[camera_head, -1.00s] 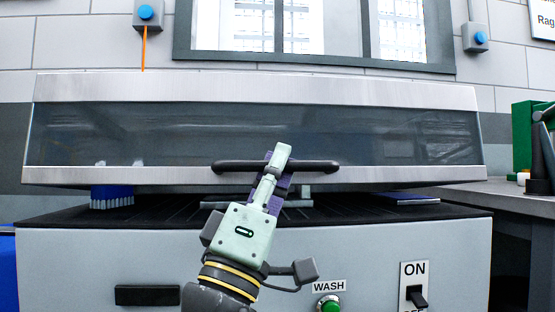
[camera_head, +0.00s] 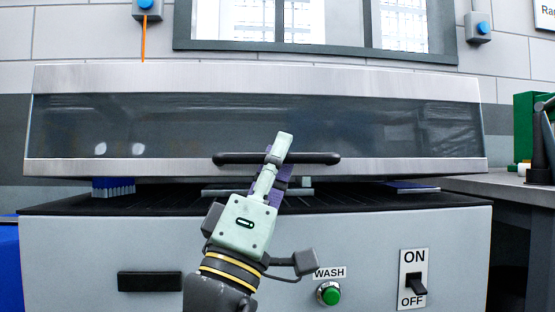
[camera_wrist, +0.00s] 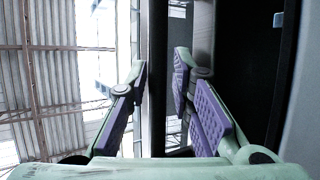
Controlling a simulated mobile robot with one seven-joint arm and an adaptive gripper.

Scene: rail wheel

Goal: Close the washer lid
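The washer lid (camera_head: 90,170) is a wide metal-framed panel with a dark window. It stands partly open, with a dark gap between its lower edge and the black slatted top of the washer body (camera_head: 80,240). A black bar handle (camera_head: 225,158) crosses the lid's lower front, and my gripper (camera_head: 284,143) is at its middle. In the wrist view the handle (camera_wrist: 158,70) runs upright between the purple-padded fingers of my gripper (camera_wrist: 160,75). The fingers are apart, with light showing beside the bar. I cannot tell whether either finger touches it.
A blue brush-like object (camera_head: 113,188) and a flat blue item (camera_head: 410,187) show in the gap under the lid. The washer front has a green wash button (camera_head: 329,294) and an on/off switch (camera_head: 416,285). A grey table (camera_head: 510,188) stands at the right.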

